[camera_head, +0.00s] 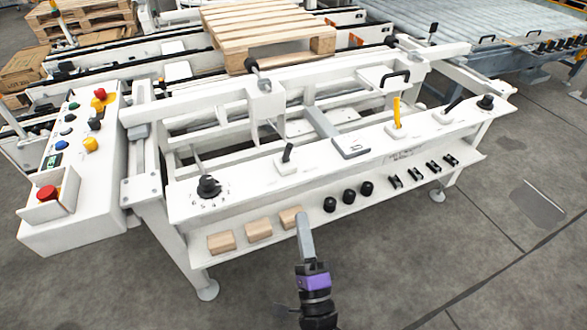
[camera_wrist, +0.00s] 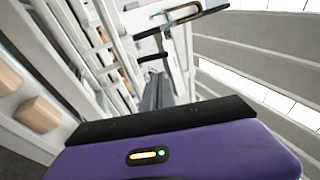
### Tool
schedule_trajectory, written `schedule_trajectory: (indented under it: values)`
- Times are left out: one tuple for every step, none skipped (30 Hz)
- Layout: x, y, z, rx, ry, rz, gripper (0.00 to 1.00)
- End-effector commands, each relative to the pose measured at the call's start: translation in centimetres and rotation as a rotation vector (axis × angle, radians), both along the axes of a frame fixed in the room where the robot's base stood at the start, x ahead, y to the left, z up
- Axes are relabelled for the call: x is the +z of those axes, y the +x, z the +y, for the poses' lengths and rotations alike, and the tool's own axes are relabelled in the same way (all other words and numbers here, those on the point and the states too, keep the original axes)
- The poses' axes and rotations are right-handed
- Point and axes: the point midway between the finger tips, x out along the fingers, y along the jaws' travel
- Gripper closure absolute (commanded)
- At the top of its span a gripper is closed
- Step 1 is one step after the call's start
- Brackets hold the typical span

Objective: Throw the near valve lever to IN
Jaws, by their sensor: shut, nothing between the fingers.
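A white control panel (camera_head: 240,180) carries several levers and knobs. A short black lever (camera_head: 288,152) stands upright near its left part. A yellow lever (camera_head: 396,112) stands further right, and a black lever (camera_head: 453,104) leans beyond it. No IN lettering is readable, so I cannot tell which is the near valve lever. My gripper (camera_head: 300,222) is shut and empty, in front of the panel's lower shelf and apart from these levers. In the wrist view its grey fingers (camera_wrist: 157,92) point toward the frame.
Wooden blocks (camera_head: 258,229), black knobs (camera_head: 348,196) and black clips (camera_head: 418,174) line the lower shelf (camera_head: 300,240). A black rotary knob (camera_head: 208,187) is at the panel's left end. A button box (camera_head: 85,160) stands left. A pallet (camera_head: 265,35) lies behind. Floor at front right is clear.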

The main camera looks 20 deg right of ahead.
Motion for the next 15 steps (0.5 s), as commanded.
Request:
schedule_trajectory:
  values:
    - [0.0,0.0,0.0,0.002,0.004,-0.001,1.0]
    - [0.0,0.0,0.0,0.003,0.004,0.0,1.0]
    - [0.0,0.0,0.0,0.003,0.003,0.0,1.0]
    - [0.0,0.0,0.0,0.003,0.003,0.0,1.0]
    - [0.0,0.0,0.0,0.003,0.003,0.0,1.0]
    - [0.0,0.0,0.0,0.002,0.002,0.0,1.0]
    - [0.0,0.0,0.0,0.002,0.002,0.0,1.0]
    - [0.0,0.0,0.0,0.002,0.002,0.0,1.0]
    - [0.0,0.0,0.0,0.003,0.001,0.001,1.0]
    - [0.0,0.0,0.0,0.003,0.001,0.001,1.0]
    - [0.1,0.1,0.0,0.003,0.001,0.001,1.0]
    - [0.2,0.3,0.0,0.003,0.001,0.001,1.0]
    - [0.3,0.5,-0.1,0.003,0.001,0.001,1.0]
    - [0.4,0.8,-0.2,0.002,0.001,0.0,1.0]
    - [0.6,1.2,-0.3,0.002,0.001,-0.001,1.0]
